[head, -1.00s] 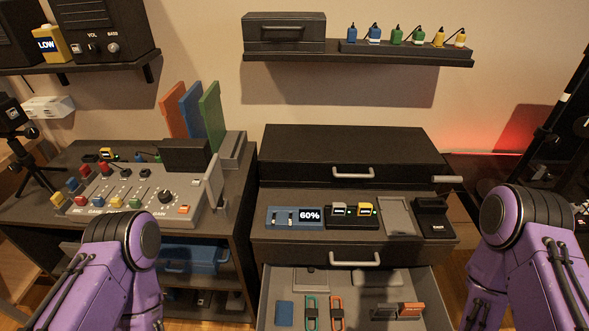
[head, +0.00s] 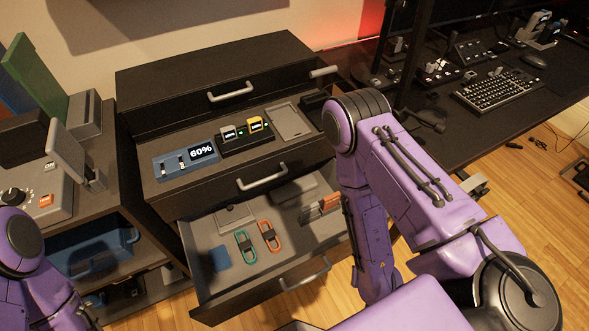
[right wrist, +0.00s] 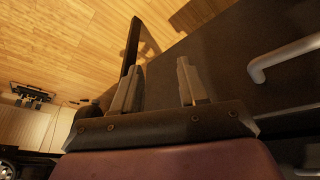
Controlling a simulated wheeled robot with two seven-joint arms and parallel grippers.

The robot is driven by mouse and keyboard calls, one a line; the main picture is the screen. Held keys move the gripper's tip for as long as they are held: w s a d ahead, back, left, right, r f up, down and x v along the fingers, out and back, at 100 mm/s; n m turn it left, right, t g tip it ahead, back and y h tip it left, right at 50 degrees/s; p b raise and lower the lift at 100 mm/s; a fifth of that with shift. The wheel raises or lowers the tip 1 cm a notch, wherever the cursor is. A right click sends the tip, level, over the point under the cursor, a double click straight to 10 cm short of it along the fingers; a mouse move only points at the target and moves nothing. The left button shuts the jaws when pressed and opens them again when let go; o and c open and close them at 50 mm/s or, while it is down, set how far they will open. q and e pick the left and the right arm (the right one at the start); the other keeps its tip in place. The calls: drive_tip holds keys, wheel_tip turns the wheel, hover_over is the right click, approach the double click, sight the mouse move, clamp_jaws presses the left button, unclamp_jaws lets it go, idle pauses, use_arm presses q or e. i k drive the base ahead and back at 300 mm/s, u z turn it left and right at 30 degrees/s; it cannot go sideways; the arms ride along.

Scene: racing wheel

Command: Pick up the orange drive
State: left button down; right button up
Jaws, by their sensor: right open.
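The open lower drawer (head: 312,239) in the head view holds a small orange block (head: 331,203) at its right side, standing by a dark grey piece; it looks like the orange drive. An orange loop-shaped item (head: 269,236) lies further left in the drawer, and I cannot tell for sure what it is. In the right wrist view my right gripper (right wrist: 160,70) is open with nothing between its fingers. It is beside a dark cabinet face and over the wooden floor. In the head view my right arm hides it. My left gripper is out of view.
A green loop (head: 244,247) and a blue flat piece (head: 220,258) also lie in the drawer. The drawer front has a grey handle (head: 306,273). A 60% display unit (head: 187,160) stands on the cabinet's middle level. A desk with a keyboard (head: 500,91) is at right.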

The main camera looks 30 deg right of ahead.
sight(331, 201)
drive_tip(key=k, duration=0.45)
drive_tip(key=z, duration=1.4)
drive_tip(key=k, duration=1)
drive_tip(key=u, duration=1.35)
